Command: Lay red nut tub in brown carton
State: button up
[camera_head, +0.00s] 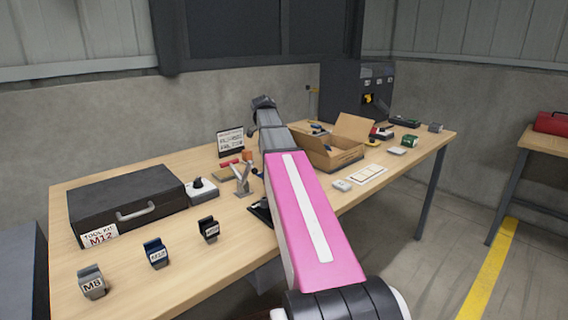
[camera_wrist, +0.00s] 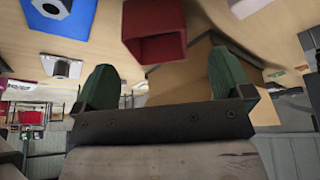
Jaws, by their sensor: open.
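The brown carton (camera_head: 330,151) stands open on the bench in the head view, right of my arm, with flaps raised. In the wrist view, a red tub (camera_wrist: 153,32), open and box-like, lies ahead of my gripper (camera_wrist: 163,70). My two dark green fingers are spread wide and hold nothing. The tub shows between their lines, beyond the tips, and I see no contact. I cannot pick out this tub in the head view; my pink arm link covers part of the bench. My gripper does not show clearly there.
A metal stand (camera_head: 242,180) is beside my arm. A white card (camera_head: 367,175) lies before the carton.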

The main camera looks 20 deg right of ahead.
jog(key=shift+x, duration=3.35)
jog(key=shift+s, duration=0.15)
jog(key=c, duration=1.1)
jog(key=shift+a+r, duration=0.15)
